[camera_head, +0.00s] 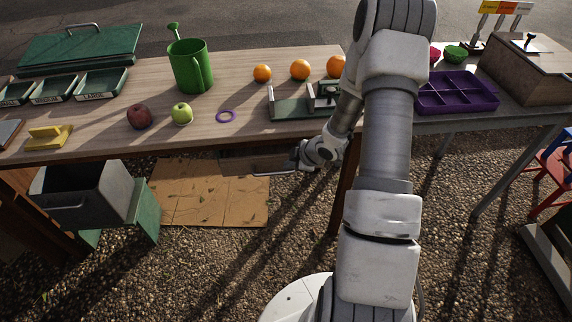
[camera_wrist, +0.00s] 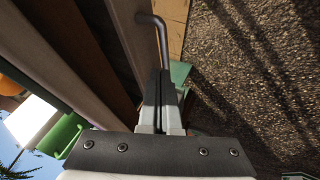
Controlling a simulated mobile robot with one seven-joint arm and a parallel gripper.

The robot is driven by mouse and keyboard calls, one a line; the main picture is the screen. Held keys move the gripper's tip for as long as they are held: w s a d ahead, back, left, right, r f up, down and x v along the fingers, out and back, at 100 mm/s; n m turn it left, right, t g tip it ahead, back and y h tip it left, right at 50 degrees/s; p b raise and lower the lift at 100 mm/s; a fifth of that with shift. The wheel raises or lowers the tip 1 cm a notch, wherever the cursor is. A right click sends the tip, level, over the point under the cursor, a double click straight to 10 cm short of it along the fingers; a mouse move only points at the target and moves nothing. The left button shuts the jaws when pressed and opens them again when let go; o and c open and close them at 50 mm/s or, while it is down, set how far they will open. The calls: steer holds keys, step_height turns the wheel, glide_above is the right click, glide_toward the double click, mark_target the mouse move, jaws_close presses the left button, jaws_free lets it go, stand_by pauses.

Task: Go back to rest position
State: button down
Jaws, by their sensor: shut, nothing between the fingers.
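My gripper (camera_head: 294,157) is low in front of the table's front edge, near the middle of the head view, and points left. In the wrist view its two dark fingers (camera_wrist: 160,90) are pressed together with nothing between them. A thin metal handle (camera_head: 272,174) sits just left of the fingertips, below the tabletop. In the wrist view the bent handle (camera_wrist: 154,22) lies just beyond the fingertips; whether they touch it I cannot tell. It appears attached to a dark drawer-like front (camera_head: 238,162) under the table.
A purple divided tray (camera_head: 456,92) stands right of my arm. A grey bin (camera_head: 82,194) and cardboard (camera_head: 210,190) lie below.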

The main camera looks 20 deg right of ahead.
steer(key=p+v, duration=0.1)
steer(key=v, duration=0.5)
steer(key=shift+s+r+p, duration=0.2)
steer(key=shift+r+p, duration=0.1)
steer(key=shift+d+r, duration=0.1)
